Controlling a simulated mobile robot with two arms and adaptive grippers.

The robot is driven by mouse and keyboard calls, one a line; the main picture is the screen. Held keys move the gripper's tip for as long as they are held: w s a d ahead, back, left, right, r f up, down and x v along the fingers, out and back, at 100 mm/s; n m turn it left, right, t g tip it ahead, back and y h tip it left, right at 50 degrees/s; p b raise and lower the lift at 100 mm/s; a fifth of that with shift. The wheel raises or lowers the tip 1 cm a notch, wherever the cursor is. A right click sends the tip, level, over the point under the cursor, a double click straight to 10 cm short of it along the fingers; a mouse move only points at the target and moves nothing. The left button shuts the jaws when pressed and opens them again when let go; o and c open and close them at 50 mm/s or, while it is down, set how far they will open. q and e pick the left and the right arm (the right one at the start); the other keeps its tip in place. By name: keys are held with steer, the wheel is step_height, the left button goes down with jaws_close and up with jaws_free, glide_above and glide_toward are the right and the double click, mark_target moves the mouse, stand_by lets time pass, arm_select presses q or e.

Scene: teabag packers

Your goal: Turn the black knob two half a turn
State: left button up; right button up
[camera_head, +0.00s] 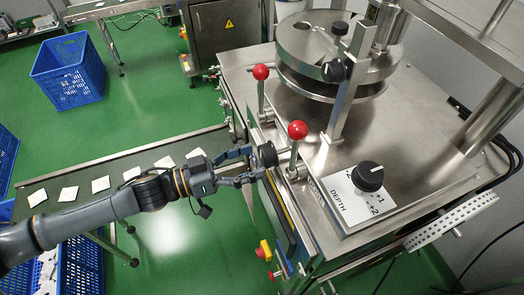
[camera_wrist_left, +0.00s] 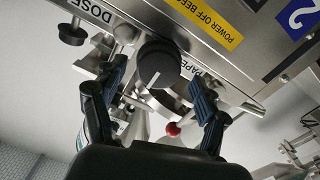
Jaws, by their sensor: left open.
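A black knob (camera_wrist_left: 160,65) with a white pointer line sits on the metal panel next to a partly hidden label starting "PAPE". In the head view a black knob (camera_head: 268,154) shows at the front edge of the machine, at my left gripper's tips. My left gripper (camera_head: 253,163) is open. In the left wrist view its fingers stand on either side of the knob; I cannot tell whether they touch it. Another black knob (camera_head: 370,177) stands on a white plate marked "DEPTH". My right gripper is not in view.
Two red-ball levers (camera_head: 297,130) (camera_head: 261,72) rise close to my left gripper. A conveyor (camera_head: 120,158) with several white teabags runs below my arm. A yellow warning label (camera_wrist_left: 205,22) and a blue "2" sign (camera_wrist_left: 296,16) are on the panel. A blue crate (camera_head: 68,72) stands on the floor.

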mark_target(261, 158)
arm_select(q)
steer(key=shift+p+x, duration=0.3)
steer(key=shift+x, duration=1.3)
steer(key=c, duration=1.2)
steer(key=shift+o, duration=0.2)
